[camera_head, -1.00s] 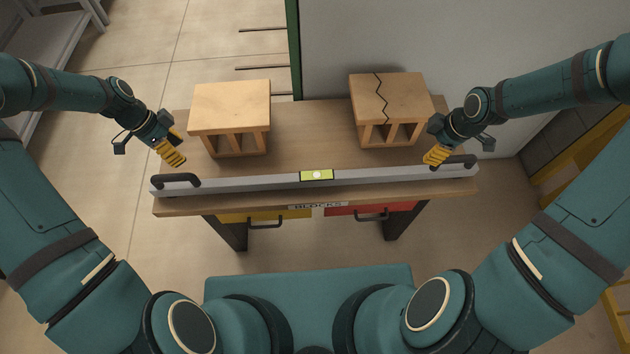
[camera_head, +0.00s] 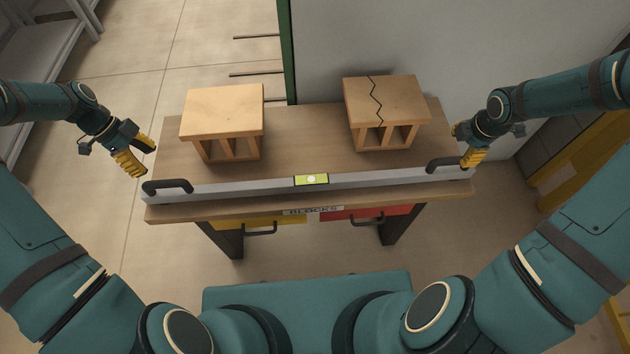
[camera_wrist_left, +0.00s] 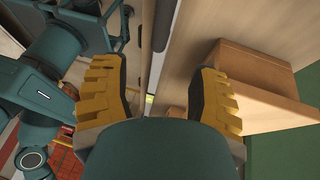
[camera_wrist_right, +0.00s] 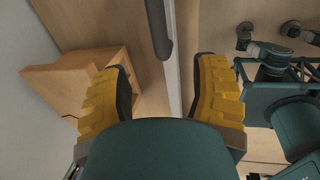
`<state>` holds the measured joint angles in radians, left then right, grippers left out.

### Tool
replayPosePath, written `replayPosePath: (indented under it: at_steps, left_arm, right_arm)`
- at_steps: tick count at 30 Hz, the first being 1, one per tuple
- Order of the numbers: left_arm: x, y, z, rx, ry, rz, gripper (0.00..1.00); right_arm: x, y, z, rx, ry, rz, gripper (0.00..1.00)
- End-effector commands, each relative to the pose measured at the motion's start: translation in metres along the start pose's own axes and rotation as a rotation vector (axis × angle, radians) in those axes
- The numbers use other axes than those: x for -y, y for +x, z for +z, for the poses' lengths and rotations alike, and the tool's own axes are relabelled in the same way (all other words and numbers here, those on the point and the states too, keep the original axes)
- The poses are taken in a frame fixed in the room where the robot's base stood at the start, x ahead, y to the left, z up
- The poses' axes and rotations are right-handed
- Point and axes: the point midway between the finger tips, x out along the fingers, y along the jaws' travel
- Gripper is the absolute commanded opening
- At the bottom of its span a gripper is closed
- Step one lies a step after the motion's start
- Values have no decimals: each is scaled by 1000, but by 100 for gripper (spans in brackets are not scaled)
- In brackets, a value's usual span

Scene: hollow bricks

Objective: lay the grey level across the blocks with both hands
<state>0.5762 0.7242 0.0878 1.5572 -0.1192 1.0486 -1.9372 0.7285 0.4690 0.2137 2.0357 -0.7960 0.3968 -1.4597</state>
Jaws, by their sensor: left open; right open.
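The grey level (camera_head: 245,187) lies along the front of the wooden table, with a yellow-green vial (camera_head: 311,180) at its middle and a dark handle near each end. The left block (camera_head: 222,112) and the right block (camera_head: 385,100), which has a dark zigzag crack line, stand behind it. My left gripper (camera_head: 138,158) is open and empty, above and behind the left handle (camera_head: 168,187). My right gripper (camera_head: 468,146) is open and empty near the right handle (camera_head: 446,164). In the right wrist view a handle (camera_wrist_right: 159,30) shows ahead between the fingers, apart from them.
The table (camera_head: 300,150) has bare top between the blocks. Yellow and red drawers (camera_head: 367,213) with handles are under its front edge, beside a BLOCKS label. A grey wall panel (camera_head: 400,40) stands behind on the right. A shelf (camera_head: 50,45) is at the far left.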

Motion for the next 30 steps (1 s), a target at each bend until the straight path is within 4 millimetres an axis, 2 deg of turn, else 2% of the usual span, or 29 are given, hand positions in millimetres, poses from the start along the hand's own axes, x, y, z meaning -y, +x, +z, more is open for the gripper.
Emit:
replayPosePath:
  at_steps: [1, 9, 15, 21, 30]
  left_arm:
    - [0, 11, 0, -2, 0, 4, 60]
    - [0, 60, -1, -2, 0, 4, 60]
    - [0, 89, 0, -1, 0, 2, 60]
    - [0, 105, 0, 0, 0, 0, 60]
    - [0, 108, 0, 0, 0, 0, 60]
  right_arm:
    - [0, 10, -1, -3, -1, -4, 60]
    - [0, 59, -1, -2, -2, -3, 60]
    - [0, 89, -1, -1, -1, -2, 60]
    - [0, 104, 0, 0, 0, 0, 60]
    - [0, 107, 0, 0, 1, 0, 60]
